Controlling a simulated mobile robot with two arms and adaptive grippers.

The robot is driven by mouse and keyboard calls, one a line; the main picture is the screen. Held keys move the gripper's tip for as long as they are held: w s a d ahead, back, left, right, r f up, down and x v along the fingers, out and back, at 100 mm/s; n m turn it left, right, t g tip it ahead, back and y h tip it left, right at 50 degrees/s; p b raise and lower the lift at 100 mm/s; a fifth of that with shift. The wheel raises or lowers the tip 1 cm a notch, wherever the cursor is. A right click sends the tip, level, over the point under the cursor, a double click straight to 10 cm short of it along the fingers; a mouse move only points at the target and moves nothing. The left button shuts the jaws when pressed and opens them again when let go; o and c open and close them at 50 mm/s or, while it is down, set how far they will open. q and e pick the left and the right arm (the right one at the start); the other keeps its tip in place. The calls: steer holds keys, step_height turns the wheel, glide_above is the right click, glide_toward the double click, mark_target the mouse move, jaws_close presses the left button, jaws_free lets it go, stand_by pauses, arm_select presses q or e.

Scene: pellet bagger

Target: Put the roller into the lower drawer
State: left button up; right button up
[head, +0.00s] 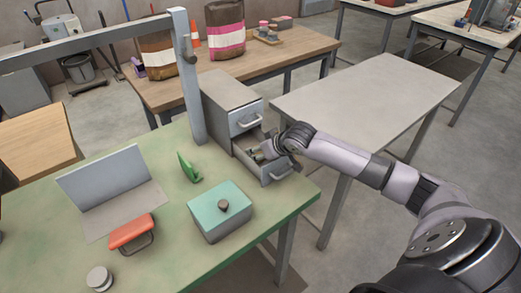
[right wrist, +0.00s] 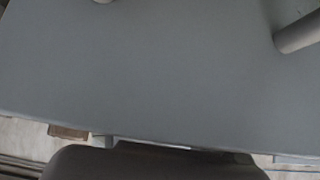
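The lower drawer (head: 273,173) of the grey cabinet (head: 226,100) is pulled out, with a few small dark and greenish items inside. In the right wrist view, a plain grey surface fills most of the picture, with a grey bar end (right wrist: 297,33) at upper right. An orange piece with a dark wire handle (head: 131,231), possibly the roller, lies on the green table (head: 170,262). My left gripper is out of view.
A teal-lidded box (head: 220,211), a green wedge-shaped piece (head: 188,168), a bent grey sheet (head: 108,187) and a small round metal piece (head: 99,278) are on the green table. A grey upright post (head: 188,80) stands beside the cabinet. The grey table (head: 365,98) behind is bare.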

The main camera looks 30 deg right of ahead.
steer(key=shift+o, duration=0.3)
steer(key=shift+r, duration=0.2)
steer(key=v, duration=1)
steer(key=shift+s+d+r, duration=0.1)
steer(key=shift+s+r, duration=0.1)
steer(key=shift+s, duration=0.1)
steer(key=shift+s+r, duration=0.35)
steer(key=shift+r, duration=0.15)
